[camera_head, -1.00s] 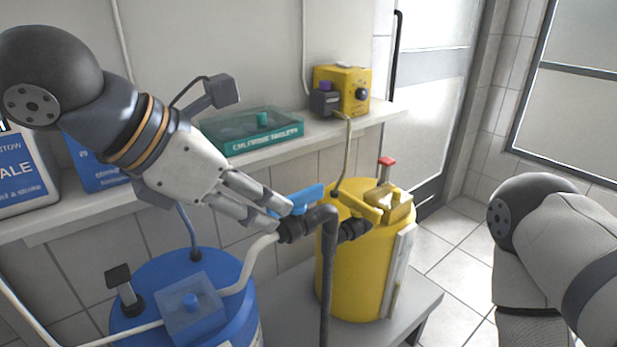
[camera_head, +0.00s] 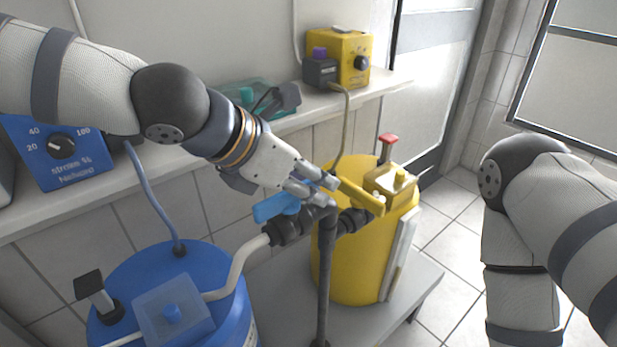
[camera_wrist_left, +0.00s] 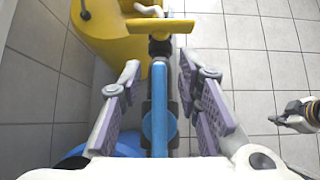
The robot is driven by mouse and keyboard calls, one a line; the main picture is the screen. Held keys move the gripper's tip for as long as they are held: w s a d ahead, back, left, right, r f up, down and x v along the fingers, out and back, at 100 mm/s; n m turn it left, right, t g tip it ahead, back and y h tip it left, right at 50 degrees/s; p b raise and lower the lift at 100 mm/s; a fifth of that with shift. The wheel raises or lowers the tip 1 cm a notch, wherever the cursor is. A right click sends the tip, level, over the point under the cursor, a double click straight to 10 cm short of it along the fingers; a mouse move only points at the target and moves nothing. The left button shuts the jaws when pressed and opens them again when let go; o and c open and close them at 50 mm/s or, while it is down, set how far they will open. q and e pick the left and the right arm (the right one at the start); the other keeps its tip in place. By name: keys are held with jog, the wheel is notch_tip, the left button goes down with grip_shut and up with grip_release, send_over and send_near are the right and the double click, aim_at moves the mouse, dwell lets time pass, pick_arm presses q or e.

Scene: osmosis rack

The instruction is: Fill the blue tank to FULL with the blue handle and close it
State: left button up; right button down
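The blue tank (camera_head: 218,275) stands at the lower left in the head view, with a clear blue box on its lid. The blue handle (camera_head: 275,206) sits on the dark pipe fitting between the tanks; in the left wrist view it is a long blue bar (camera_wrist_left: 160,115). My left gripper (camera_head: 322,194) is over the handle's right part. In the left wrist view its fingers (camera_wrist_left: 160,100) are spread, one on each side of the bar with gaps. Its fingers partly hide the handle in the head view. My right gripper seems to show small at the right edge there (camera_wrist_left: 298,115); its opening is unclear.
A yellow tank (camera_head: 345,270) with a yellow handle (camera_head: 355,194) stands close to the right of my left gripper. A dark vertical pipe (camera_head: 324,270) rises in front. A shelf (camera_head: 190,180) with a yellow pump (camera_head: 350,58) runs along the wall. Floor at right is clear.

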pick_arm(q)
grip_shut()
